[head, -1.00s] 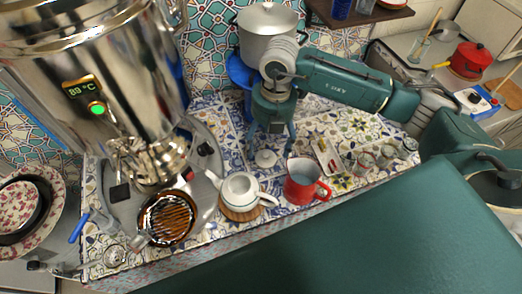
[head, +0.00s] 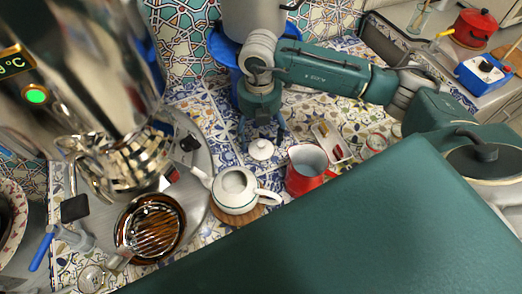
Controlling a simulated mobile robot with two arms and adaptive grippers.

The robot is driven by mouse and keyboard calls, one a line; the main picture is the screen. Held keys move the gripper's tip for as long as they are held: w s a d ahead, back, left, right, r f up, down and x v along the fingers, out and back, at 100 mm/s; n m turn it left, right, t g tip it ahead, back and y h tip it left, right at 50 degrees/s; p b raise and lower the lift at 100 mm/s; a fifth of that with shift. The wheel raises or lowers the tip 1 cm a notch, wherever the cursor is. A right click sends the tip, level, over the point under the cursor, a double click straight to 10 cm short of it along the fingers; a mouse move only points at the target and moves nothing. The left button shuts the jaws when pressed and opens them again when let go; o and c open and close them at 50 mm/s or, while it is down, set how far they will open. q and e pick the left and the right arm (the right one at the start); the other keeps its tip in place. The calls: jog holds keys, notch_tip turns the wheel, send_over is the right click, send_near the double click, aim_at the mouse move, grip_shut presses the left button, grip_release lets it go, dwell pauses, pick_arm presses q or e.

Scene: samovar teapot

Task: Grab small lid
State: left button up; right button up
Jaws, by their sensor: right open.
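The small white lid (head: 261,149) with a round knob lies on the patterned tile counter, just behind the white teapot. The white teapot (head: 235,188) stands without a lid on a round wooden trivet (head: 238,217), its opening facing up. My right gripper (head: 262,132) points down above and just behind the lid, its fingers spread apart and empty. I cannot tell exactly how high the fingertips are above the counter. My left gripper is not in view.
A small tray (head: 331,141) lies right of my gripper. A large pot (head: 254,18) stands behind.

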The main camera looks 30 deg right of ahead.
aim_at(261, 143)
notch_tip(261, 143, down, 2)
jog(key=shift+w, duration=0.1)
jog(key=f+b, duration=0.3)
jog(key=f, duration=0.1)
jog(key=shift+d+f+b, duration=0.2)
jog(key=shift+f+b, duration=0.15)
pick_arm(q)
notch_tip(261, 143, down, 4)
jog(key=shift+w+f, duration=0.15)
pick_arm(e)
jog(key=shift+r, duration=0.1)
jog(key=c, duration=1.1)
